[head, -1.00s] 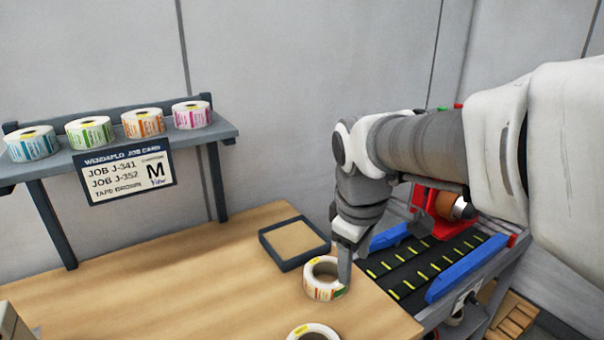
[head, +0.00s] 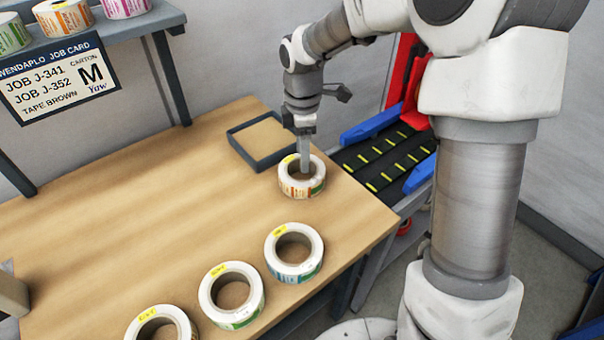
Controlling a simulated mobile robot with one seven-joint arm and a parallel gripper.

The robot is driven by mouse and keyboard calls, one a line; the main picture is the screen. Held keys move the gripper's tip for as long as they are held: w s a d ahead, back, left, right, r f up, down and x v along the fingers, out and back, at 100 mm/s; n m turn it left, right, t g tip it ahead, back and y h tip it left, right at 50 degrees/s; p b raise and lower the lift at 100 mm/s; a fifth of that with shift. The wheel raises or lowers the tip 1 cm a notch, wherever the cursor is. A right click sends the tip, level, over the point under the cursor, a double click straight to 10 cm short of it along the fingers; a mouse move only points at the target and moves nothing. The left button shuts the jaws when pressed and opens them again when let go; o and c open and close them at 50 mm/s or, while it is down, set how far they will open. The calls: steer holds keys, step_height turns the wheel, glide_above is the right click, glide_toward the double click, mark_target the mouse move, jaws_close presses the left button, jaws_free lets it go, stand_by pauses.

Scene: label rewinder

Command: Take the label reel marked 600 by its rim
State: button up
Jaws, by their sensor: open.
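A white label reel (head: 314,190) with orange print on its side and a yellow tag lies flat on the wooden table near its right edge. My gripper (head: 304,168) points down at this reel, with a finger over its hole beside the rim. Its jaws are open, though the far finger is hard to make out. Three more reels lie in a row towards the front: one with blue print (head: 313,262), one with green print (head: 249,312), and one cut off at the bottom edge (head: 185,322). The tags are too small to read, so I cannot tell which is marked 600.
A shallow dark tray (head: 242,148) lies just left of my gripper. A conveyor (head: 375,166) with blue side rails is beyond the table's right edge. A shelf (head: 150,22) with reels and a job card (head: 60,80) stands back left. The table's left middle is clear.

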mark_target(305, 183)
step_height(305, 183, down, 6)
steer(key=shift+f+b, duration=0.2)
steer(key=shift+b, duration=0.15)
steer(key=shift+w+d+f+b, duration=0.15)
steer(key=shift+f, duration=1.15)
steer(key=shift+w+d+f+b, duration=0.1)
steer(key=shift+d+f+b, duration=0.05)
steer(key=shift+f, duration=1.15)
jaws_close()
